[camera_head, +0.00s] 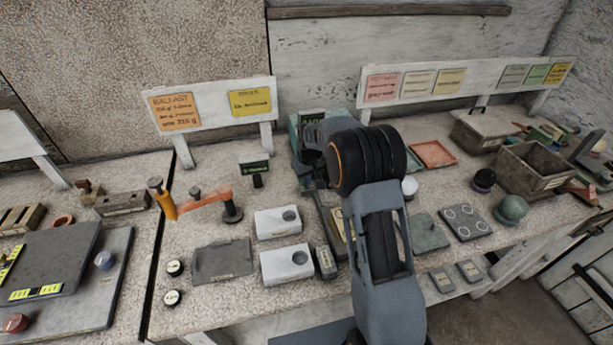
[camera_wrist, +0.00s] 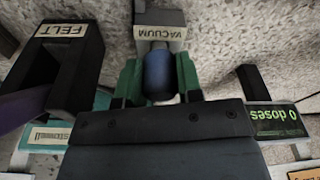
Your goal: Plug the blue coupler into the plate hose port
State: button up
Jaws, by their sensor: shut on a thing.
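In the wrist view my gripper (camera_wrist: 159,66) has its two green fingers on either side of the blue coupler (camera_wrist: 159,80), shut on it. The coupler shows as a rounded dark blue body. A grey block labelled VACUUM (camera_wrist: 160,18) lies right beyond the coupler; I cannot tell whether they touch or are joined. In the head view my arm hides the gripper and the coupler. I cannot pick out the plate hose port in either view.
A black FELT holder (camera_wrist: 88,60) and a "0 doses" display (camera_wrist: 279,120) flank my gripper. In the head view, a green machine (camera_head: 296,132) stands behind my wrist. White blocks (camera_head: 287,264), an orange lever (camera_head: 205,198) and a grey bin (camera_head: 530,172) occupy the bench.

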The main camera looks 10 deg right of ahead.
jog(key=shift+f+b, duration=0.4)
jog(key=shift+f, duration=0.25)
jog(key=o, duration=1)
jog(key=shift+r, duration=0.1)
jog(key=shift+r+p, duration=1.25)
jog(key=shift+r, duration=0.65)
